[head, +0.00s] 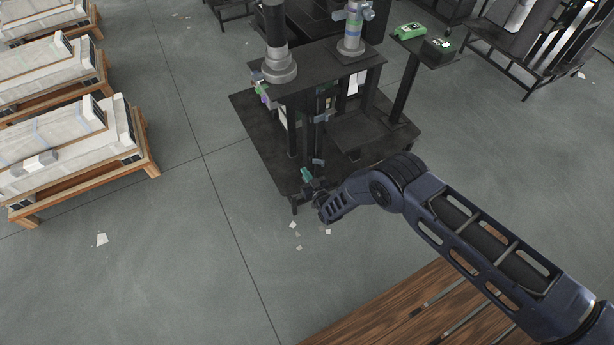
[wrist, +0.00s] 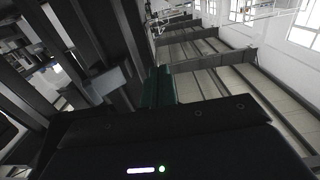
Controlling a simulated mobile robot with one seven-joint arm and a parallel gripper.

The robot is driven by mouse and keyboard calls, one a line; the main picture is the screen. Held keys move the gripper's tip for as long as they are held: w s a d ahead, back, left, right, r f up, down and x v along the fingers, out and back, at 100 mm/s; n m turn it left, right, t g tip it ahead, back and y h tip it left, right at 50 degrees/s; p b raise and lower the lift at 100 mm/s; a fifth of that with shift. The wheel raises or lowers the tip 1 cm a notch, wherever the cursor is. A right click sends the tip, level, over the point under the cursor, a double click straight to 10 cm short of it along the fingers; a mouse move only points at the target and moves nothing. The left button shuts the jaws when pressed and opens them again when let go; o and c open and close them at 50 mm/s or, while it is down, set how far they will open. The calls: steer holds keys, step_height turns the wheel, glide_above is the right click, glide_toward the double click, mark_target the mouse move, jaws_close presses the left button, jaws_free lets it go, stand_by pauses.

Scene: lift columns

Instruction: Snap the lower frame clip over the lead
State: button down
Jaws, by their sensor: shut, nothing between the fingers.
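My gripper (head: 306,174) is at the front edge of the dark lift-column frame, low down. Its teal fingers are shut and empty; they also show in the wrist view (wrist: 159,86), pointing away past my dark wrist housing. A small blue-grey clip-like piece (head: 318,161) sits low on a frame post, just right of and above the fingertips. A grey-blue block (wrist: 108,84) left of the fingers in the wrist view may be the same piece. The fingers look apart from it. I cannot make out the lead, or whether the clip is open.
The frame's black base plate (head: 252,118) and top plate (head: 318,72) surround the posts. Coloured pieces (head: 262,92) hang at the top plate's left edge. A side stand (head: 410,66) holds green items. Pallets (head: 75,175) stand far left. Open floor lies between.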

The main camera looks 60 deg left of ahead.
mark_target(323, 166)
steer(key=shift+d, duration=0.1)
steer(key=shift+d, duration=2.15)
steer(key=shift+w, duration=4.2)
steer(key=shift+a, duration=0.9)
steer(key=d, duration=0.7)
